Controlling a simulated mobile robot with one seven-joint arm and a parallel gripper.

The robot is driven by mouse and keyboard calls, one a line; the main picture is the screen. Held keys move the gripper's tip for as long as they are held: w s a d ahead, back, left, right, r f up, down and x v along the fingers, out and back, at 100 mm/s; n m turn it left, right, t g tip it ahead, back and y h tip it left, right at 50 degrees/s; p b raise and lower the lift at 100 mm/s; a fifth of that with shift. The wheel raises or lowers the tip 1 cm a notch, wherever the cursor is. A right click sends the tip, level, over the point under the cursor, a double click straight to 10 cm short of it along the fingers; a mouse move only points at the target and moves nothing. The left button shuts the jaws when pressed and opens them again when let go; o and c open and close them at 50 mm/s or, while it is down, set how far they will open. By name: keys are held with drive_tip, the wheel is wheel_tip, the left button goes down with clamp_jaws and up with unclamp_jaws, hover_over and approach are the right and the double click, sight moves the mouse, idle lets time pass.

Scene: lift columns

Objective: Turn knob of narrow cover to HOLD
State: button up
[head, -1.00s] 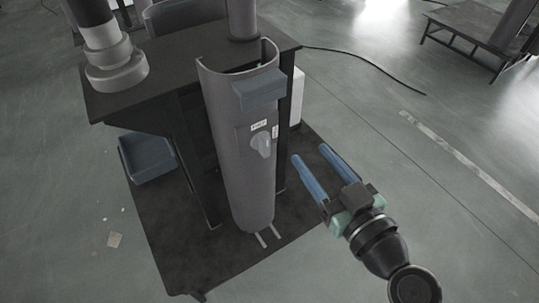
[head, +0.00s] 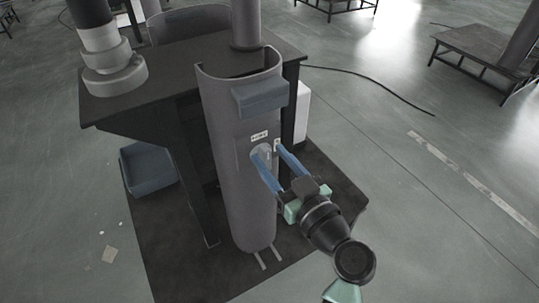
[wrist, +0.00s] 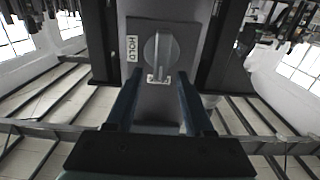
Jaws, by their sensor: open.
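The narrow cover (head: 235,190) is a tall grey curved shell standing upright in front of the dark table. Its grey round knob (wrist: 160,50) has a raised ridge, upright in the wrist view. The HOLD label (wrist: 132,48) lies left of the knob there, turned sideways; a second small label (wrist: 158,79) lies below it. In the head view the HOLD label (head: 259,135) is above the knob, which the fingers partly hide. My gripper (head: 268,152) is open, its blue fingers pointing at the knob, fingertips around the knob's area. I cannot tell whether they touch it.
A blue-grey block (head: 260,96) juts from the cover above the knob. The dark table (head: 170,62) stands behind, with a blue bin (head: 148,170) at its left. A black cable (head: 375,82) runs over the floor at right.

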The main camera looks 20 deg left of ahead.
drive_tip(key=shift+w+a, duration=0.45)
drive_tip(key=shift+a, duration=0.1)
clamp_jaws()
